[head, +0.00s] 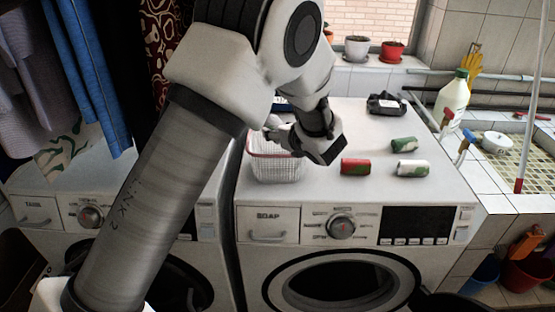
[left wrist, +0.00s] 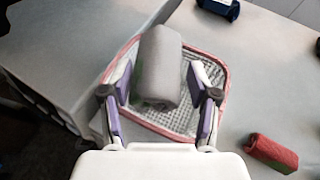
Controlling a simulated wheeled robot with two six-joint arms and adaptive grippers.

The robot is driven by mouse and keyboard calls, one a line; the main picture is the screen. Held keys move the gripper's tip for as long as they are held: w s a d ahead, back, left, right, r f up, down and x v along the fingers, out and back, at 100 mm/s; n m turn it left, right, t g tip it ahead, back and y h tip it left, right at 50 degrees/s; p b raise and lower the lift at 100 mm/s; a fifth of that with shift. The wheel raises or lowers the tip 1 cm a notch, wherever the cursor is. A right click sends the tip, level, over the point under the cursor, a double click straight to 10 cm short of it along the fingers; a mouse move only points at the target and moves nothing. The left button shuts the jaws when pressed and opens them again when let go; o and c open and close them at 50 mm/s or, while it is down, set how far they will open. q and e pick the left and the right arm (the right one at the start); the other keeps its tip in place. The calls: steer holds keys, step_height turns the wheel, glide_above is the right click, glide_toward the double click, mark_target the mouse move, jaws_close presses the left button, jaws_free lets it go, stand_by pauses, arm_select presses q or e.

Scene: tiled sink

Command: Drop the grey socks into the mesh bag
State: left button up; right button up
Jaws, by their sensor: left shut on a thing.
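The grey socks (left wrist: 158,68), a rolled bundle with a faint green tint low on its left side, are between the two purple-padded fingers of my left gripper (head: 292,138) in the left wrist view. The gripper is shut on them. The mesh bag (head: 275,172) is a white basket-like net with a red rim on the right washing machine's top. It also shows in the left wrist view (left wrist: 215,118), behind and around the socks, its opening facing up. The socks appear over the opening; their height above it is hard to tell. In the head view my arm partly hides the bag. My right gripper is out of view.
On the machine top, right of the bag, lie a red roll (head: 355,167), a green roll (head: 404,145) and a white-and-green roll (head: 411,168). A black bundle (head: 386,104) lies farther back. A blue item (left wrist: 219,8) shows at the left wrist view's top. The front right top is clear.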

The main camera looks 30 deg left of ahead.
arm_select(q)
steer(key=f, duration=0.1)
steer(key=f+b, duration=0.1)
steer(key=f, duration=0.1)
steer(key=shift+a+f, duration=0.2)
steer(key=shift+f, duration=0.1)
steer(key=o, duration=1.2)
steer(key=shift+w, duration=0.1)
steer(key=shift+w+a+f, duration=0.1)
steer(key=shift+a+f, duration=0.1)
steer(key=shift+r, duration=0.1)
step_height(320, 180, up, 10)
